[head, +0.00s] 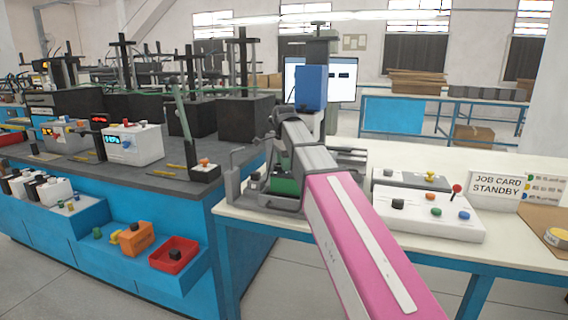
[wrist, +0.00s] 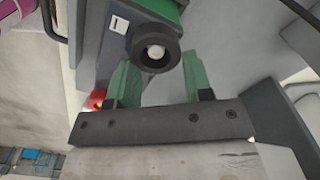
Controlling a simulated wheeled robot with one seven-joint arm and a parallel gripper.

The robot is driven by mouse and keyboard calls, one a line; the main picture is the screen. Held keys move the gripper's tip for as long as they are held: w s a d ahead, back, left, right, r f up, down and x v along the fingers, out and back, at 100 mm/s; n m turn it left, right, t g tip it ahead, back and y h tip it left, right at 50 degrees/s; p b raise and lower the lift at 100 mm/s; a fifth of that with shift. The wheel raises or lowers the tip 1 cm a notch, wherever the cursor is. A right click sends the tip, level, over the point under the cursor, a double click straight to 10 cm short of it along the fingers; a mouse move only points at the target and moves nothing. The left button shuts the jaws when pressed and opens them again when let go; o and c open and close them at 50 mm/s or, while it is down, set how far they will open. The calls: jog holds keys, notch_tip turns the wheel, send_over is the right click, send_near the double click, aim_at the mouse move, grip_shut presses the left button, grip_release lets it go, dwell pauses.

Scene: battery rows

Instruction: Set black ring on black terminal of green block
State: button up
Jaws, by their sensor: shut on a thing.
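The black ring (wrist: 140,62) is in the wrist view, between the fingertips of my gripper (wrist: 156,68). The two green fingers stand on either side of it, shut on it. A pale round post end shows in the ring's hole, so the ring appears lined up with or around a terminal; its height on the post cannot be told. Behind it is a grey body with a green part (wrist: 158,7) and a white label. A red terminal (wrist: 97,98) shows at left, beside a finger. In the head view the green block (head: 287,186) sits in a grey fixture, partly hidden by my arm.
Right of my arm, a white panel (head: 418,220) with coloured knobs stands on the pale bench. A job card sign (head: 497,187) is behind it. The dark bench (head: 165,178) at left carries a white meter box (head: 133,144) and stands. A red bin (head: 174,254) is lower down.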

jog(key=o, duration=0.9)
notch_tip(320, 180, up, 12)
dwell(0.6)
